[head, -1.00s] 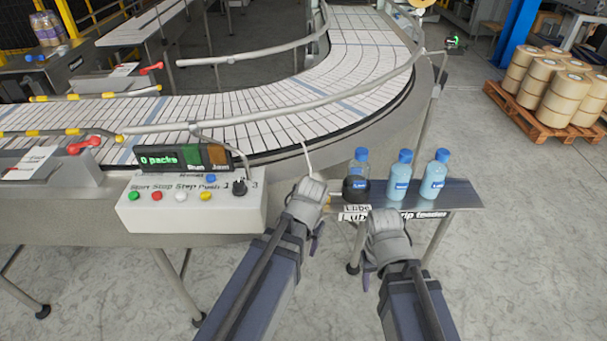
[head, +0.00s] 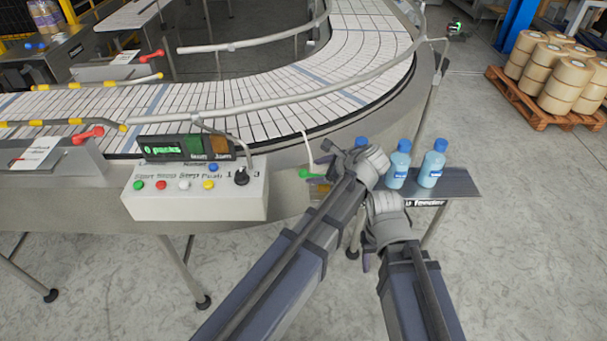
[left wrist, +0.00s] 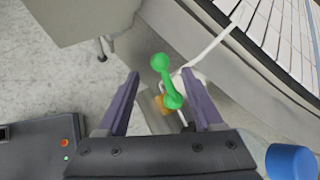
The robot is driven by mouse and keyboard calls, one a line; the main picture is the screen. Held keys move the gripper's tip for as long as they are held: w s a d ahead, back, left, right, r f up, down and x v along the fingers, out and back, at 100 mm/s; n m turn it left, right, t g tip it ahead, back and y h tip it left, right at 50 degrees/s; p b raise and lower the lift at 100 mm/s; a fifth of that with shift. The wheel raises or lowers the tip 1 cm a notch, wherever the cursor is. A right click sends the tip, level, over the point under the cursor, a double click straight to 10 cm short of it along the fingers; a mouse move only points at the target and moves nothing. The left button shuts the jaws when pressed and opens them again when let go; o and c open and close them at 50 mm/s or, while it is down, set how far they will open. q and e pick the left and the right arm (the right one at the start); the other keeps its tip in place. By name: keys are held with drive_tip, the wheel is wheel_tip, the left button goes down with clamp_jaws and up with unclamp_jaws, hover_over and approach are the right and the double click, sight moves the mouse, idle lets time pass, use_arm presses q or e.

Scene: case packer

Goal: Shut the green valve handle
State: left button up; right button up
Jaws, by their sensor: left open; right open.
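The green valve handle (left wrist: 168,84) shows in the left wrist view as a bar with two round knobs. It lies above a small brass-coloured body (left wrist: 161,103), next to a white hose. In the head view only a bit of the handle (head: 306,173) shows, left of my left gripper. My left gripper (head: 324,163) is open, and in the left wrist view the handle sits between its two fingers (left wrist: 160,79), apart from both. My right gripper (head: 370,248) is open and empty, lower down in front of the feeder shelf.
Blue-capped bottles (head: 398,168) stand on the feeder shelf (head: 460,183), close right of my left gripper; one is mostly hidden behind it. A white control box (head: 195,195) with buttons is to the left. The curved conveyor (head: 280,95) runs behind.

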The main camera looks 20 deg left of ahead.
sight(306, 174)
use_arm(q)
drive_tip(key=b+x, duration=0.4)
drive_tip(key=x, duration=0.2)
drive_tip(key=shift+f, duration=0.25)
drive_tip(key=shift+w+a+f, duration=0.25)
drive_tip(key=shift+a, duration=0.15)
drive_tip(key=shift+c, duration=0.3)
clamp_jaws()
idle(0.5)
